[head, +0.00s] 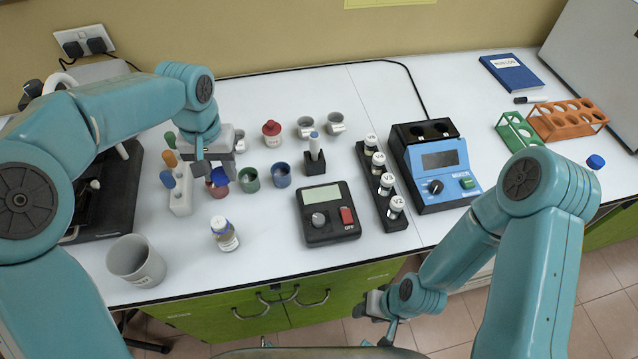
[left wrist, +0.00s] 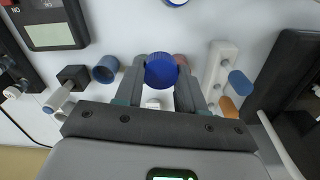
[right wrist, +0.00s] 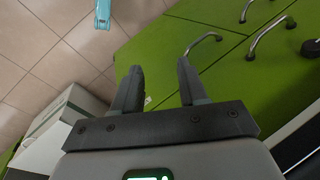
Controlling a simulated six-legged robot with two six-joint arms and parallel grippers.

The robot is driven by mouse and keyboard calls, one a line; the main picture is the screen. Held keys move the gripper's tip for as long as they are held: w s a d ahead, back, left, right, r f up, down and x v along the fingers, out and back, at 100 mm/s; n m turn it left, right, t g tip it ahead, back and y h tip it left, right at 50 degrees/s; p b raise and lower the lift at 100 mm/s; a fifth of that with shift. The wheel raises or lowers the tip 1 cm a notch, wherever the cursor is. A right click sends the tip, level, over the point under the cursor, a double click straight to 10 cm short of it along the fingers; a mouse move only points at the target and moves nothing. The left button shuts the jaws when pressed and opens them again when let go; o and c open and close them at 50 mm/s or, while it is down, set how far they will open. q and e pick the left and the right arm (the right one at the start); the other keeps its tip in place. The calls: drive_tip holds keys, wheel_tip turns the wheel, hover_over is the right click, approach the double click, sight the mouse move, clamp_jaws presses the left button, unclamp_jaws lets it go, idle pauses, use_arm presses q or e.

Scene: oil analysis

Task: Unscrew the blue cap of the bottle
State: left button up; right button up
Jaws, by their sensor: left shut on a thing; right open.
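My left gripper (head: 217,170) is shut on a round blue cap (left wrist: 161,70), held between its fingertips. In the head view the blue cap (head: 219,176) shows just below the fingers, above the row of coloured cups. A small labelled bottle (head: 225,238) stands upright on the table, nearer the front and apart from the held cap. Its top looks whitish with some blue; details are too small to tell. My right gripper (right wrist: 155,85) is open and empty, low in front of the green cabinet; its fingers are small in the head view (head: 388,332).
A grey beaker (head: 136,261) stands at the front left. A black scale-like device (head: 328,214), a vial rack (head: 387,190) and a blue mixer (head: 437,165) stand to the right. Another blue-capped item (head: 595,162) is far right.

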drive_tip(key=f, duration=0.1)
drive_tip(key=f+b, duration=0.1)
drive_tip(key=w+d+f+b, duration=0.1)
use_arm(q)
wheel_tip(320, 180, down, 5)
drive_tip(key=b, duration=0.2)
use_arm(e)
drive_tip(key=o, duration=0.7)
drive_tip(key=shift+x, duration=1)
drive_tip(key=shift+o, duration=0.5)
drive_tip(key=shift+s+d+f+b, duration=0.1)
drive_tip(key=shift+s+f+b, duration=0.05)
drive_tip(key=shift+f+b, duration=0.3)
use_arm(q)
drive_tip(key=d+r+n+b, duration=0.3)
drive_tip(key=d+r+n, duration=0.4)
drive_tip(key=r+n, duration=0.5)
drive_tip(key=n+b, duration=0.1)
hover_over(262, 214)
wheel_tip(262, 214, down, 16)
drive_tip(key=shift+r, duration=0.1)
wheel_tip(262, 214, down, 5)
drive_tip(key=shift+w+f, duration=0.1)
drive_tip(key=shift+f, duration=0.1)
use_arm(e)
wheel_tip(262, 214, down, 5)
drive_tip(key=shift+d+r, duration=0.1)
drive_tip(key=shift+r, duration=0.05)
